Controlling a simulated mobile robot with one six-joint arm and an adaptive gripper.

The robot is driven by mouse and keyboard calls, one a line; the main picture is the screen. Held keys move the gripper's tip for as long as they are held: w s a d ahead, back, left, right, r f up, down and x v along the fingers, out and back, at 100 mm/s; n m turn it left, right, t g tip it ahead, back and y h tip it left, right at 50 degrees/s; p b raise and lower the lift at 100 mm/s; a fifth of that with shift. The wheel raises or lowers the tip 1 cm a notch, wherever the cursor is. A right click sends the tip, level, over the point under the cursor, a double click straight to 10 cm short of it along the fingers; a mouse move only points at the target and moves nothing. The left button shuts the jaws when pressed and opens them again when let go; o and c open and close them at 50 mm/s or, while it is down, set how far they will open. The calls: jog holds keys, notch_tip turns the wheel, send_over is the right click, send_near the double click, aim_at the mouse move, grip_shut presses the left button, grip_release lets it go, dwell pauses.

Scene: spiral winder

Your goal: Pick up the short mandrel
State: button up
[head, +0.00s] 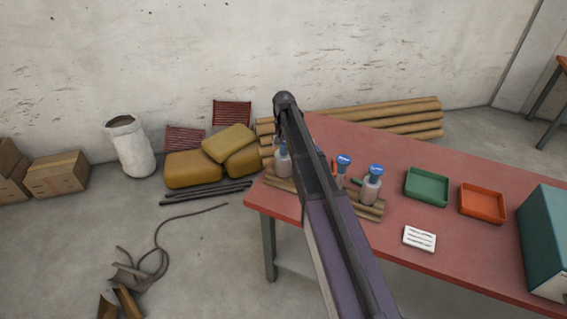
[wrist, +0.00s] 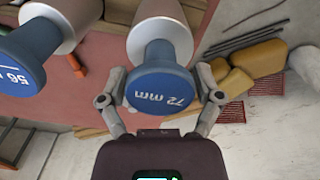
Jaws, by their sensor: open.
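Several mandrels with grey bodies and blue caps stand on the red table. The wrist view shows a mandrel marked 72 mm (wrist: 160,85) and another marked 56 mm (wrist: 22,62). In the head view, one mandrel (head: 283,163) is partly behind my arm, and two more (head: 343,162) (head: 372,186) are right of it. I cannot tell from these views which is the short one. My gripper (wrist: 162,80) is open, with a finger on either side of the 72 mm blue cap; contact is not clear. In the head view my arm hides the gripper.
A green tray (head: 426,188), an orange tray (head: 482,204), a white slotted block (head: 420,239) and a teal box (head: 545,240) are to the right on the table (head: 450,263). Yellow sacks (head: 193,170) lie on the floor.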

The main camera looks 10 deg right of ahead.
aim_at(284, 143)
jog(key=c, duration=1)
jog(key=shift+r, duration=0.2)
jog(key=shift+r+p, duration=1.7)
jog(key=shift+p, duration=0.2)
jog(key=shift+s+f, duration=0.1)
jog(key=shift+s, duration=0.4)
jog(key=s, duration=0.5)
jog(key=s+r+p, duration=0.1)
jog(key=s, duration=0.9)
jog(key=shift+d+r, duration=0.1)
jog(key=shift+r, duration=0.1)
jog(key=shift+r+p, duration=0.15)
jog(key=shift+p, duration=0.15)
jog(key=shift+r+p, duration=2.35)
jog(key=shift+r, duration=0.05)
